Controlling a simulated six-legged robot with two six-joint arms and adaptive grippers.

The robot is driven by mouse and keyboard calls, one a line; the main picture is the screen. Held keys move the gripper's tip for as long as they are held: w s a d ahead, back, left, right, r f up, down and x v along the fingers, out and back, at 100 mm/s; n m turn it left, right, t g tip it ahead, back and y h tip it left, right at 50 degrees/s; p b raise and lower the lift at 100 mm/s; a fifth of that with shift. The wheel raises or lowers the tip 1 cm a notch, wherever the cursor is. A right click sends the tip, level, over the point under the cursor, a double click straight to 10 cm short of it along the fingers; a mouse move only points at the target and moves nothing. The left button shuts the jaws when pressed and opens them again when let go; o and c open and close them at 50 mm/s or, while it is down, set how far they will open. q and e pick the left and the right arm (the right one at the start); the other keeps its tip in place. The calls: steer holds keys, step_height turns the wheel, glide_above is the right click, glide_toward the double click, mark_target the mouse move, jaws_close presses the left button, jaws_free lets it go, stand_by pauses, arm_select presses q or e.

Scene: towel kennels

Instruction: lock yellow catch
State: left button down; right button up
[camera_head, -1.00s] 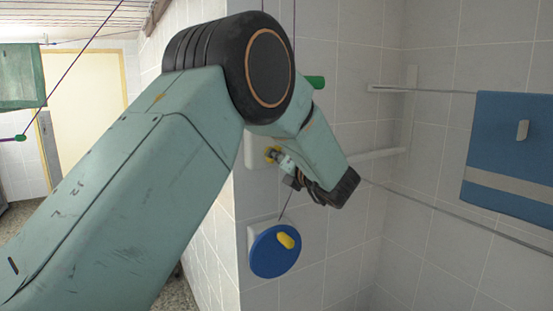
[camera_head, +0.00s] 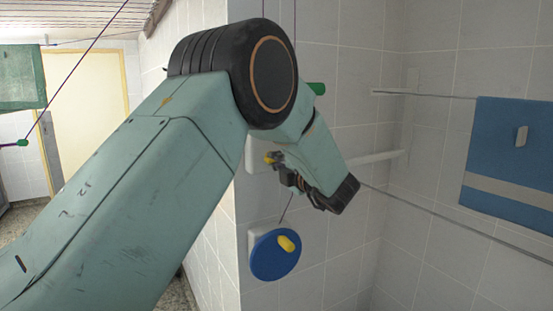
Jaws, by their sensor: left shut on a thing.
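A small yellow catch (camera_head: 268,160) sits on a white wall plate (camera_head: 253,154) at the tiled corner, left of my wrist. My left gripper (camera_head: 276,160) reaches it from the right and is shut on it. The fingers cover part of the catch, and its exact angle is too small to tell. Below, a blue disc (camera_head: 264,262) with a yellow knob (camera_head: 286,243) is mounted on the wall, and a thin cord runs up from it towards the gripper. My right gripper is not in view.
A green-ended rod (camera_head: 317,89) sticks out above my wrist. A blue towel (camera_head: 505,158) hangs at the right, with thin lines and a white bar (camera_head: 378,157) along the wall. A green cloth (camera_head: 22,78) hangs far left.

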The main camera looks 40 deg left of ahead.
arm_select(q)
steer(key=shift+m, duration=0.6)
steer(key=c, duration=1.4)
jaws_free()
steer(key=shift+c, duration=0.2)
steer(key=v, duration=1.2)
